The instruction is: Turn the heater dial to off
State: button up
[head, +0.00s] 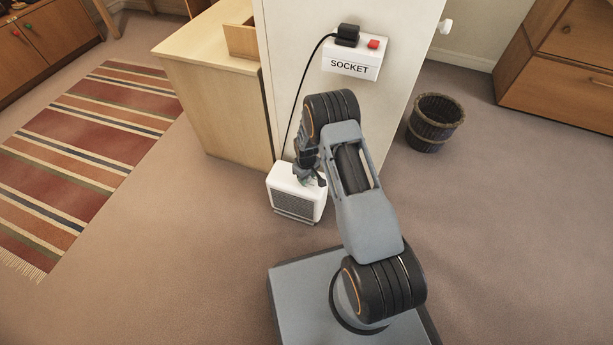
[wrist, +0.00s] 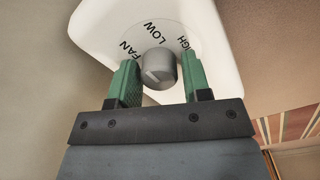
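The heater (head: 296,193) is a small white box with a grey grille on the floor against the white partition. In the wrist view its white top (wrist: 96,22) shows a round grey dial (wrist: 159,66) with the words FAN, LOW and HIGH around it. A pale mark shows on the dial's face; I cannot tell exactly which setting it points to. The word OFF is not visible. My gripper (wrist: 160,72) has its green fingers on either side of the dial, very close to it, and looks open. In the head view my arm partly hides the heater's top.
A socket box (head: 352,63) with a black plug (head: 348,35) and red switch is on the partition; a cord runs down towards the heater. A wooden desk (head: 222,110) stands left, a dark bin (head: 434,122) right. A striped rug (head: 85,150) lies on the left floor.

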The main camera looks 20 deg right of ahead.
jog(key=shift+o, duration=1.4)
notch_tip(320, 180, up, 14)
jog(key=p, duration=0.5)
jog(key=shift+a+f, duration=0.1)
jog(key=shift+f, duration=0.05)
